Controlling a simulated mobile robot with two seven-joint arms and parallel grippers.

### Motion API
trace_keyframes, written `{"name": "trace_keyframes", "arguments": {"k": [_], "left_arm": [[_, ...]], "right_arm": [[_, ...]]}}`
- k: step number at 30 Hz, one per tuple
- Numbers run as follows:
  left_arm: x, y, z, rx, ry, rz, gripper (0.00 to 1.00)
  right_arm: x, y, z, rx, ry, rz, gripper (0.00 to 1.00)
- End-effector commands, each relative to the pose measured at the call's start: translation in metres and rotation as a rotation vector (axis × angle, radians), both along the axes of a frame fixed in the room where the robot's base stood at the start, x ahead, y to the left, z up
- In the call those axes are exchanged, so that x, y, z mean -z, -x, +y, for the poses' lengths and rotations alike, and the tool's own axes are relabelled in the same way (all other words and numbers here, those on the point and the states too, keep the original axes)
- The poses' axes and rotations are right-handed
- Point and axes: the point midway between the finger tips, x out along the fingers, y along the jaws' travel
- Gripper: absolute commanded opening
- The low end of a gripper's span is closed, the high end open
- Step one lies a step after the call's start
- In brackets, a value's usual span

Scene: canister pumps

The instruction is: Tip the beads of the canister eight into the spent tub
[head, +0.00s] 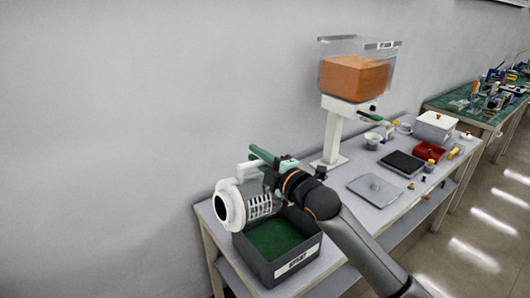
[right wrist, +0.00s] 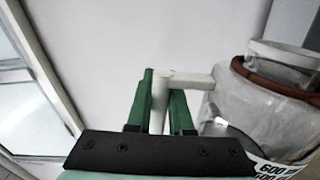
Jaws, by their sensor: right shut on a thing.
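The white canister (head: 245,205) lies tipped on its side in the head view, its round end with a dark opening facing left. Its slotted side is toward me. My right gripper (head: 262,160) is shut on the canister's white handle, which shows between the green fingers (right wrist: 165,105) in the right wrist view. There the canister (right wrist: 262,108) is at the right, with a brown ring and numbers on its side. The dark grey spent tub (head: 297,264) stands below the canister, with green inside. I cannot make out beads in the canister. My left gripper is not in view.
A clear hopper of orange material (head: 355,78) stands on a white post behind the tub. The grey table (head: 340,214) also bears a grey plate (head: 374,190), a black tray (head: 402,163), a red bin (head: 428,152) and a white box (head: 435,126). Bare wall is at left.

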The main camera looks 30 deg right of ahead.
Motion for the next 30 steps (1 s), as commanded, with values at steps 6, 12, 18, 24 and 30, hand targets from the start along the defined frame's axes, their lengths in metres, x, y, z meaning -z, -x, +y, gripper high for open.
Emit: {"name": "trace_keyframes", "arguments": {"k": [6,12,18,24,30], "left_arm": [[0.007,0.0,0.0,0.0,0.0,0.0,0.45],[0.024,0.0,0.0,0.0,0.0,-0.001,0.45],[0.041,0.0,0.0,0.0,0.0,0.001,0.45],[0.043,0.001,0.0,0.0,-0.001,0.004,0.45],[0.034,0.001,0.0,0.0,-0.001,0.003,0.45]], "right_arm": [[-0.006,0.002,0.024,-0.003,0.182,-0.024,0.0],[-0.005,0.005,0.051,-0.002,0.474,-0.051,0.0],[-0.004,0.007,0.073,0.0,0.771,-0.077,0.0],[-0.001,0.008,0.083,0.001,1.015,-0.091,0.0],[0.021,0.008,0.08,-0.001,1.293,-0.115,0.0]]}}
